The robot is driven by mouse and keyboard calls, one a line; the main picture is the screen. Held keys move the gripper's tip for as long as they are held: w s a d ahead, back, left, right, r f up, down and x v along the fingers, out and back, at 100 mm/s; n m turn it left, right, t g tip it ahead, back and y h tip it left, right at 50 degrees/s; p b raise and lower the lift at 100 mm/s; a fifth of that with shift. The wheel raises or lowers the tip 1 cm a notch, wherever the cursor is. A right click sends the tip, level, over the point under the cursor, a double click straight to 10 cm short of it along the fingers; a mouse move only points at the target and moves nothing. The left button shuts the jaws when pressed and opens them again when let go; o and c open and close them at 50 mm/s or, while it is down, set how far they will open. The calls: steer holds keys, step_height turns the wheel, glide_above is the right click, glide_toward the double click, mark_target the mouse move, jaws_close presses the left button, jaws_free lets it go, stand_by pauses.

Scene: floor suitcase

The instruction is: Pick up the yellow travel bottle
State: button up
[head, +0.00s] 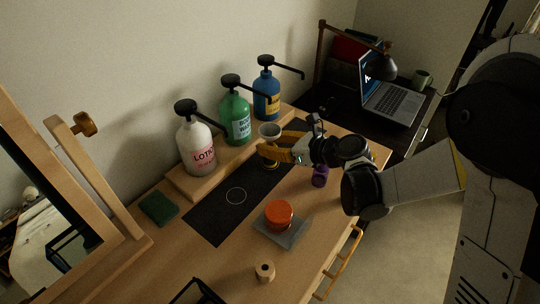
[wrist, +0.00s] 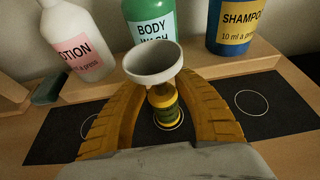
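The yellow travel bottle (wrist: 164,108) stands upright on the black mat, with a dark label band and a pale funnel (wrist: 153,62) in its top. In the head view the funnel (head: 269,130) shows above the bottle (head: 271,165), which is partly hidden behind my gripper. My gripper (wrist: 160,88) has its two orange fingers spread on either side of the bottle, just below the funnel's rim. The fingers look apart from the bottle's body. In the head view my gripper (head: 283,147) reaches in from the right.
White lotion (head: 196,148), green body wash (head: 235,120) and blue shampoo (head: 267,95) pump bottles stand on a wooden riser behind. A purple bottle (head: 320,177) is near my wrist. An orange jar (head: 279,214) sits on a grey tray (head: 287,238) in front.

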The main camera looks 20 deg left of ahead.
jaws_close()
steer(key=shift+r, duration=0.15)
